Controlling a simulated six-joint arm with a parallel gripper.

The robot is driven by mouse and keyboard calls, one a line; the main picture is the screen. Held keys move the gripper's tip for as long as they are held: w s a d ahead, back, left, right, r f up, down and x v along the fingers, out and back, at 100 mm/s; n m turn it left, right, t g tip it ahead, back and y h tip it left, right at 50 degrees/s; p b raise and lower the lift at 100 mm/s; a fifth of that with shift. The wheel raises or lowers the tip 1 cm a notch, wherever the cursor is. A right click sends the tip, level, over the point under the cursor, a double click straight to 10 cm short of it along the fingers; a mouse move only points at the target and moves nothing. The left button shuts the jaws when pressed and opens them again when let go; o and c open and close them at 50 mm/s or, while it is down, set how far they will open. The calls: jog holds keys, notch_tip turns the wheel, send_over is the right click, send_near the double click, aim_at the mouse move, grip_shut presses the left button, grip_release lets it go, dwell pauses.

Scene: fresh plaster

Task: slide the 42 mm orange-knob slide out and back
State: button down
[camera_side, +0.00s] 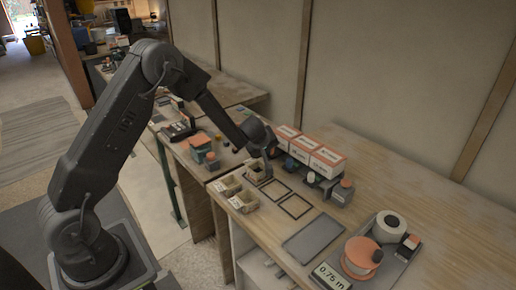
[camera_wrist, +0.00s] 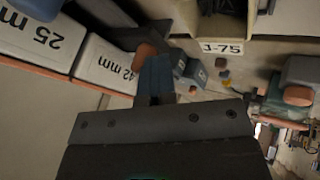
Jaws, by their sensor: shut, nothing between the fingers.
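In the wrist view a white housing marked 42 mm (camera_wrist: 105,65) has an orange knob (camera_wrist: 146,49) at its end. My gripper (camera_wrist: 157,62) is shut and empty, its dark fingertips right beside that knob. I cannot tell whether they touch it. In the side view my gripper (camera_side: 269,156) is at the far-left end of the row of white and orange boxes (camera_side: 303,149). The orange knob of the 42 mm slide cannot be made out there, and how far the slide is out cannot be told.
A neighbouring housing marked 25 mm (camera_wrist: 40,38) has a blue knob (camera_wrist: 38,8). A tray labelled J-75 (camera_wrist: 222,20) is near my fingers. In the side view small bins (camera_side: 243,201), dark square frames (camera_side: 296,207) and a grey pad (camera_side: 313,238) lie in front of the row.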

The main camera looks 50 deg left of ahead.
jog(key=s+d+r, duration=0.2)
jog(key=s+r, duration=0.6)
jog(key=s, duration=0.1)
jog(key=s+d+r+m+t+h, duration=0.1)
jog(key=s+d+r+m+h, duration=0.2)
jog(key=s+d+r+m, duration=0.3)
jog(key=s+d+r+m+t+h, duration=0.1)
jog(key=s+d+r+m+h, duration=0.25)
jog(key=d+r, duration=0.5)
jog(key=s+a+m+g+y, duration=0.1)
jog(key=s+m+g+y, duration=0.2)
jog(key=s, duration=1.3)
jog(key=shift+s+a+f+m, duration=0.15)
jog(key=shift+a+f+m, duration=0.2)
jog(key=shift+m, duration=0.7)
jog(key=shift+r, duration=0.15)
